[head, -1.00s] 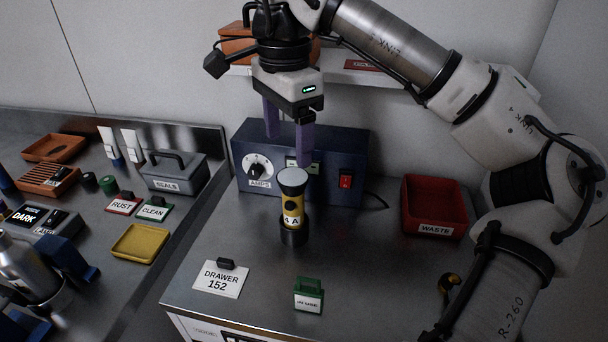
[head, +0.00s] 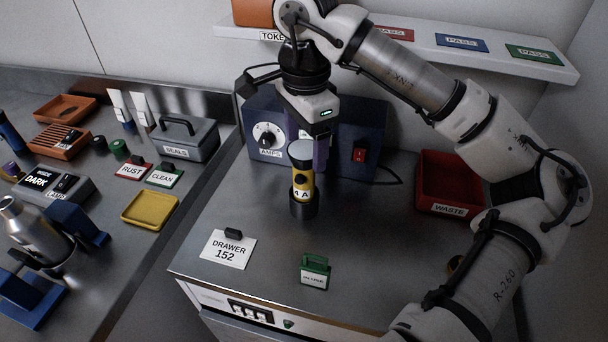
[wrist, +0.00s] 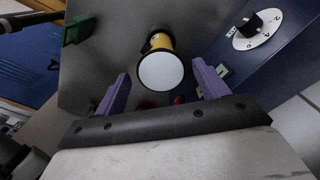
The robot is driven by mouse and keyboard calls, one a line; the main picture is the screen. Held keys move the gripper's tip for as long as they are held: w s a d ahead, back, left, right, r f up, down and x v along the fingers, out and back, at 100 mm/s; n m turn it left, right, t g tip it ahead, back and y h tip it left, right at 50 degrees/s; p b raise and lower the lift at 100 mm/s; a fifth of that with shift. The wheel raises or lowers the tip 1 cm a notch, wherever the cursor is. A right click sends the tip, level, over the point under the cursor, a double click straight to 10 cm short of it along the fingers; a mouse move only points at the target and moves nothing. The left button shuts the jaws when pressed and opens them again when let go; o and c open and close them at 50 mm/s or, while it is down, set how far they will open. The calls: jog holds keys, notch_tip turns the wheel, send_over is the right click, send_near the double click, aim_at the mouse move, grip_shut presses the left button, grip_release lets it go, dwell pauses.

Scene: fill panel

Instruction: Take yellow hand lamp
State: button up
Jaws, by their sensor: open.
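The yellow hand lamp (head: 302,184) stands upright on the metal cabinet top, with a black base, a black head with a pale lens on top, and a label that reads in part "A". My gripper (head: 306,152) has purple fingers and is open just behind and above the lamp's head; one finger is partly hidden by the lamp. In the wrist view the lamp (wrist: 160,68) shows its round pale lens ahead of my gripper (wrist: 160,88), between the lines of the two spread fingers. It is not held.
A dark blue box with a dial (head: 266,136) stands close behind the lamp. A red WASTE bin (head: 448,182) is to the right. A DRAWER 152 card (head: 228,249) and a green IN USE tag (head: 314,271) lie in front. A shelf (head: 480,55) hangs above.

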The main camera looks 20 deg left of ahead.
aim_at(304, 181)
jog(key=shift+a+f+p, duration=0.1)
jog(key=shift+f+p, duration=0.75)
jog(key=shift+f, duration=1.55)
jog(key=c, duration=1.1)
